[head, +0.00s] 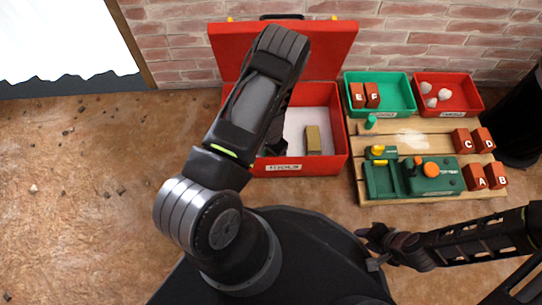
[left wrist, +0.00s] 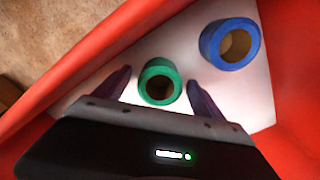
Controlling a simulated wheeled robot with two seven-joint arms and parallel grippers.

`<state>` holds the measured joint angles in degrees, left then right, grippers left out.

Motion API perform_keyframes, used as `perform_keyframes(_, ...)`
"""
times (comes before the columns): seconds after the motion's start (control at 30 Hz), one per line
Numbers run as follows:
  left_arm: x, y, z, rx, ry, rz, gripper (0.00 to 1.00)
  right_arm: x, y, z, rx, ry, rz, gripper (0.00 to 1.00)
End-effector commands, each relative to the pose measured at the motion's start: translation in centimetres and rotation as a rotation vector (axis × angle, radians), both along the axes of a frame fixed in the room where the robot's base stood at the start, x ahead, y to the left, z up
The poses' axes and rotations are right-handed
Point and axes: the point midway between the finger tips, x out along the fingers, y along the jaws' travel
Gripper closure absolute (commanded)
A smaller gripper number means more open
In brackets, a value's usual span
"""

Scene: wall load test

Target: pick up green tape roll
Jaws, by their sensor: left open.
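The green tape roll (left wrist: 159,67) stands on the white floor of the red toolbox (head: 335,163), its dark hole facing my left wrist camera. My left gripper (left wrist: 158,79) is open, with one dark finger on each side of the roll. I see gaps between the fingers and the roll; how deep they reach is unclear.
A blue tape roll (left wrist: 211,41) sits close by in the toolbox. A tan block (head: 312,139) stands at its right side. The red toolbox walls (left wrist: 100,52) rise close around my left gripper. A wooden board (head: 410,143) with a green fixture (head: 435,180) lies to the right.

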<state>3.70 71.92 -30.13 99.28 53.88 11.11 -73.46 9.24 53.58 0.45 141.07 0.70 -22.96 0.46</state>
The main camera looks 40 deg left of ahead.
Motion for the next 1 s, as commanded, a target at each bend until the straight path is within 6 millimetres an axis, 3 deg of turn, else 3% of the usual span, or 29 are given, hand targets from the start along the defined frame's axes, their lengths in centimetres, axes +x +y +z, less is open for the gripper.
perform_keyframes(0.3, 0.01, -0.01, 0.02, 0.0, 0.0, 0.0, 0.22, -0.02, 0.0, 0.0, 0.0, 0.0, 0.0, 0.64)
perform_keyframes(1.0, 0.0, -0.01, 0.01, 0.0, 0.0, 0.0, 0.8, -0.03, 0.0, -0.01, 0.0, 0.001, 0.0, 0.64)
